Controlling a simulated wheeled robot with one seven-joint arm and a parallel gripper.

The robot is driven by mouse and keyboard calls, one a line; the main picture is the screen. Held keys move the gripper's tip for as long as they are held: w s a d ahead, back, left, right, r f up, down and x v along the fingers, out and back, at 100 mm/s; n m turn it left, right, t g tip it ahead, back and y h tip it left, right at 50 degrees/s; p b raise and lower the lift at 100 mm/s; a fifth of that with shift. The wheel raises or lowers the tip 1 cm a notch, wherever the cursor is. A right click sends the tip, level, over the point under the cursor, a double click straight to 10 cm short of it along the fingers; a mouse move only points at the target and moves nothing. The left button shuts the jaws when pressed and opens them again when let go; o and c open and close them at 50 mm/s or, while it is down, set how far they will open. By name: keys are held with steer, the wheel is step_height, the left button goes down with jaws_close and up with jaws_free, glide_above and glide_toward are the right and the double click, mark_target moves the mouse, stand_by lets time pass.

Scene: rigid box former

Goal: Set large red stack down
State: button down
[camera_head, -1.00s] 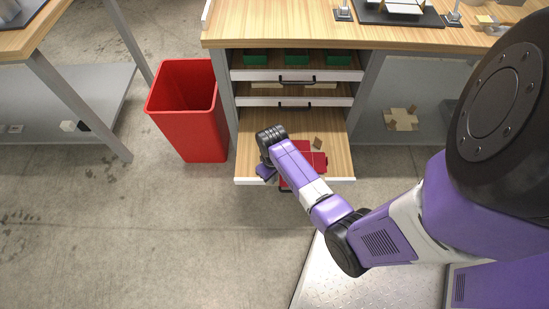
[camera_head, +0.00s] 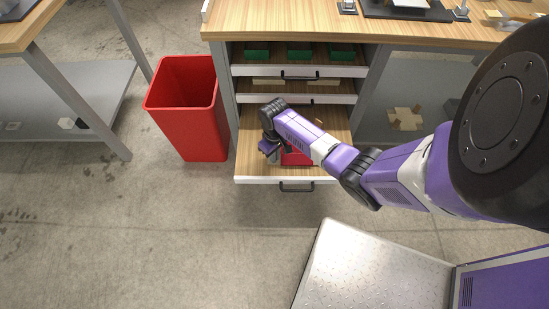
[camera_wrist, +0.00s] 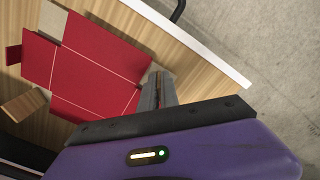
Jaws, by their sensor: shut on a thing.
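The large red stack (camera_wrist: 85,75) shows in the wrist view as flat red sheets with pale crease lines and flaps, over the wooden floor of the open drawer (camera_wrist: 190,70). My gripper (camera_wrist: 158,88) is shut on the stack's edge near the drawer's front. I cannot tell whether the stack touches the drawer floor. In the head view the red stack (camera_head: 297,157) is mostly hidden behind my arm, inside the open lowest drawer (camera_head: 250,165). My gripper (camera_head: 272,152) is at its left side, pointing down.
A small brown piece (camera_wrist: 22,104) lies beside the stack in the drawer. A red bin (camera_head: 190,115) stands left of the drawers. Upper drawers hold green items (camera_head: 298,52). The workbench top (camera_head: 270,25) overhangs them. Open floor lies in front.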

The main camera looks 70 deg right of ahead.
steer(key=shift+f, duration=0.45)
steer(key=c, duration=1.6)
jaws_free()
